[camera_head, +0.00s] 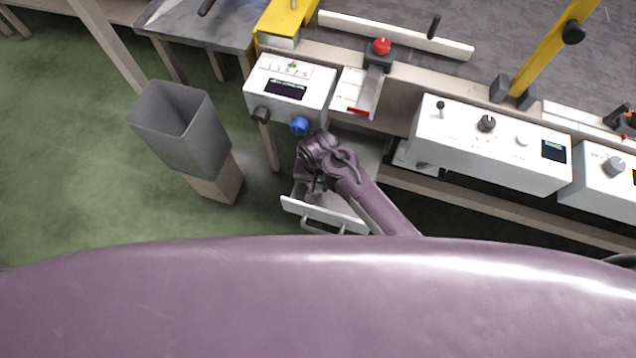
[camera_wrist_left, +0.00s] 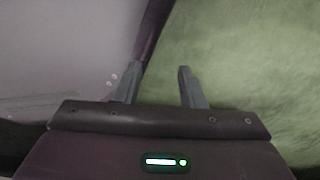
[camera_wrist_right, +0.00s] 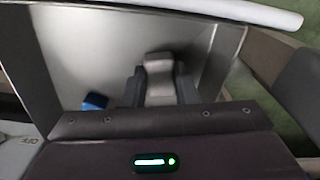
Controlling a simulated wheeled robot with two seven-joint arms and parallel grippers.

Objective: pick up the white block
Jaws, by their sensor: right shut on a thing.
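The white block (camera_wrist_right: 159,90) is in the right wrist view, between the two dark fingers of my right gripper (camera_wrist_right: 159,72). The gripper is shut on it, inside or just over the open drawer (camera_wrist_right: 90,45). In the head view my right gripper (camera_head: 316,186) reaches down into the drawer (camera_head: 330,212), and the block is hidden there. My left gripper (camera_wrist_left: 157,80) shows only in its own wrist view; its fingers are apart with nothing between them.
A blue object (camera_wrist_right: 95,102) lies in the drawer left of the white block. A tall grey bin (camera_head: 178,125) stands left of the drawer. A white control box (camera_head: 290,85) with a blue knob (camera_head: 299,125) is above the drawer.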

